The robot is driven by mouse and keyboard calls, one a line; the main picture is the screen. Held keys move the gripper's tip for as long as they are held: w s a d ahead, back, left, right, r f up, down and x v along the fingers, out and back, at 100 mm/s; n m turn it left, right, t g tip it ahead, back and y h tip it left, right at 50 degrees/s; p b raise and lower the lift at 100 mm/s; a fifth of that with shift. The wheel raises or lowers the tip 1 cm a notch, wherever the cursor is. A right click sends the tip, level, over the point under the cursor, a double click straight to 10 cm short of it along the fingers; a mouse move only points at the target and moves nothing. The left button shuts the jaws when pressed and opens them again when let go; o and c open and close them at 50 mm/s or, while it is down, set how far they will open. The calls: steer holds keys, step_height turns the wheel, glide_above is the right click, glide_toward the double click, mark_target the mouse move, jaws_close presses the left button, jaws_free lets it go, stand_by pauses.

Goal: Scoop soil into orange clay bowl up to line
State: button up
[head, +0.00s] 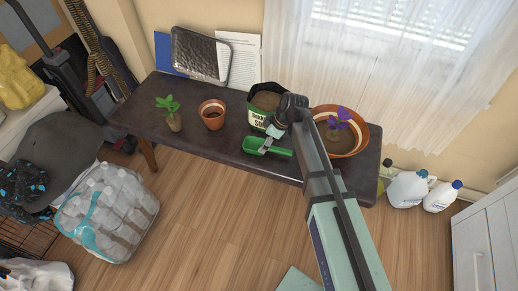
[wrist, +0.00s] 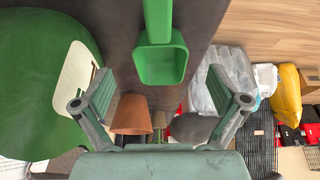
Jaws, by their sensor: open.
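A green scoop (head: 270,148) lies near the front edge of the dark table. It also shows in the wrist view (wrist: 160,62), its cup between my fingertips in the picture. My gripper (head: 268,138) is open and empty, close above the scoop; contact is unclear. The soil bag (head: 256,119), open with dark soil inside, stands just behind. A wide orange clay bowl (head: 359,148) at the table's right end has a pale band inside and holds soil and a purple plant; my arm covers its left side. A smaller orange clay pot (head: 212,116) stands left of the bag.
A small green-leaved plant (head: 172,118) stands on the left of the table (head: 196,146). A black tray (head: 201,55) and papers lean against the wall. White jugs (head: 408,189) stand on the floor at right. Wrapped bottles (head: 108,212) lie front left. The table's front left is clear.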

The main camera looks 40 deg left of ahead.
mark_target(255, 149)
steer(key=x, duration=0.5)
steer(key=shift+s+a+r+b, duration=0.15)
steer(key=shift+a+b, duration=0.2)
steer(key=shift+b, duration=0.05)
steer(key=shift+c, duration=0.3)
steer(key=c, duration=1.2)
